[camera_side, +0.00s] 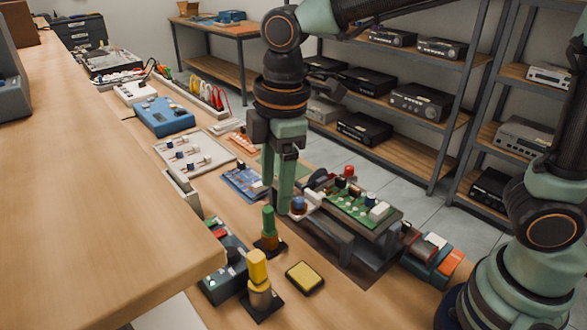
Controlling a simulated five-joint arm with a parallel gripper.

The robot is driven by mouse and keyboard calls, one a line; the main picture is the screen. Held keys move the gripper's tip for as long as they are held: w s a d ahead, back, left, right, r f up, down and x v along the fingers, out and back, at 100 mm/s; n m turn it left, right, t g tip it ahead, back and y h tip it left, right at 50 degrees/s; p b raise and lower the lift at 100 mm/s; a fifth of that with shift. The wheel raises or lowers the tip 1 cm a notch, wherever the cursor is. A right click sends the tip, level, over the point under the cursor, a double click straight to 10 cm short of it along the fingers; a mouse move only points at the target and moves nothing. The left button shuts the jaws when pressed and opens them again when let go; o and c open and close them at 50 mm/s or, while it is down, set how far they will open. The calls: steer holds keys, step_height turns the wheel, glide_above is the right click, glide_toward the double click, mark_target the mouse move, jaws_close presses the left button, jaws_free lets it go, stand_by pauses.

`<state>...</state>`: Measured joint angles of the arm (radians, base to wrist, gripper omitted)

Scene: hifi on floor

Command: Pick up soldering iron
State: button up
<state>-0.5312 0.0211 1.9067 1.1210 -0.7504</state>
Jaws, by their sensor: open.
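My gripper (277,194) points straight down over the bench, with its green fingers apart and nothing seen between them. It is left of a green circuit board (352,208) on a dark raised holder. Just below it in the picture, a green-handled tool (268,222) stands upright in a small dark base. Nearer the camera, a yellow-handled piece (258,268) stands upright on a dark square base. Either could be the soldering iron; I cannot tell which. A yellow sponge (305,277) in a dark tray lies beside them.
A dark box with controls (226,262) is left of the upright pieces. A blue board (243,181), white tray (194,151) and blue meter (164,117) lie farther back. A wooden surface edge (215,250) is at left.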

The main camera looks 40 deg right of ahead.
mark_target(256, 256)
steer(key=a+n, duration=0.1)
steer(key=a+f+n, duration=0.1)
steer(key=a, duration=0.1)
steer(key=a+f+n, duration=0.1)
steer(key=shift+s+a+g+h, duration=0.3)
steer(key=shift+s+a+g, duration=0.1)
steer(key=shift+a+f, duration=0.15)
steer(key=shift+f, duration=0.15)
step_height(256, 256, down, 12)
steer(key=shift+r, duration=0.1)
steer(key=shift+c, duration=0.3)
jaws_close()
